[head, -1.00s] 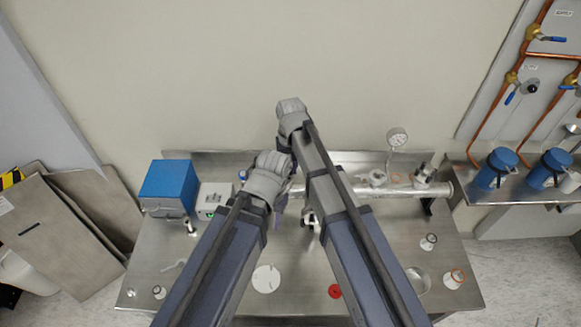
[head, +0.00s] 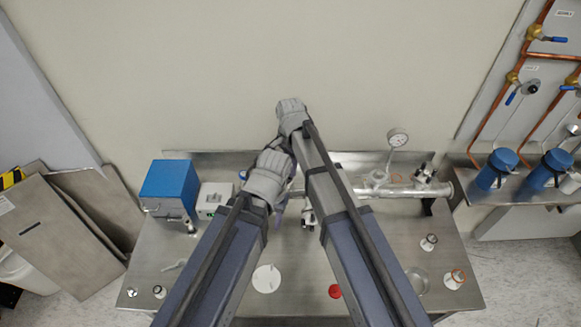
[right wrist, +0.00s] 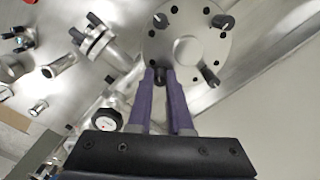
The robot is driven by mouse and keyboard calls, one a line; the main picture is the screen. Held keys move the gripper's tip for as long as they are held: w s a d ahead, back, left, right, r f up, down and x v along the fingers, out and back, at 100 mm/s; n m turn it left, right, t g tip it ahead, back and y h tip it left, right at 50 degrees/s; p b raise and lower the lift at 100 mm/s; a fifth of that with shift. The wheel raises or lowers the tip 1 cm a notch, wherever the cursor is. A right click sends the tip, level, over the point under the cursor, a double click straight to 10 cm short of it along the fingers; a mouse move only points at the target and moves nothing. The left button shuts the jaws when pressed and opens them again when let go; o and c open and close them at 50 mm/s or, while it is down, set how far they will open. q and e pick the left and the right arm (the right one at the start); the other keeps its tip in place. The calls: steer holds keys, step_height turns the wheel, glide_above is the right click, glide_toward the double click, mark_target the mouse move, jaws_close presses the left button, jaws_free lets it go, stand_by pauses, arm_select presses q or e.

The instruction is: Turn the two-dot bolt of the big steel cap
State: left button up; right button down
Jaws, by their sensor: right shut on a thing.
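The big steel cap (right wrist: 187,42) is a round grey flange with several dark bolts and holes around its face, in the upper middle of the right wrist view. My right gripper (right wrist: 161,78) has its purple fingers shut on a dark bolt at the cap's near rim. The dot marks are too small to read, so I cannot tell by them which bolt this is. Other bolts stand at the upper left (right wrist: 161,21), upper right (right wrist: 223,22) and lower right (right wrist: 210,76). In the head view my arms hide the cap. My left gripper cannot be made out.
A steel tube (head: 400,191) with a gauge (head: 397,138) lies along the bench (head: 390,245). A blue box (head: 168,181) and a white box (head: 214,197) stand left. A white disc (head: 266,279) and red disc (head: 335,291) lie in front. Blue canisters (head: 494,170) stand right.

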steer(key=m, duration=0.5)
steer(key=shift+m, duration=0.3)
steer(key=shift+w+m, duration=0.1)
steer(key=shift+m, duration=2)
steer(key=c, duration=0.8)
jaws_free()
steer(key=shift+c, duration=0.2)
step_height(320, 180, up, 8)
steer(key=p, duration=0.8)
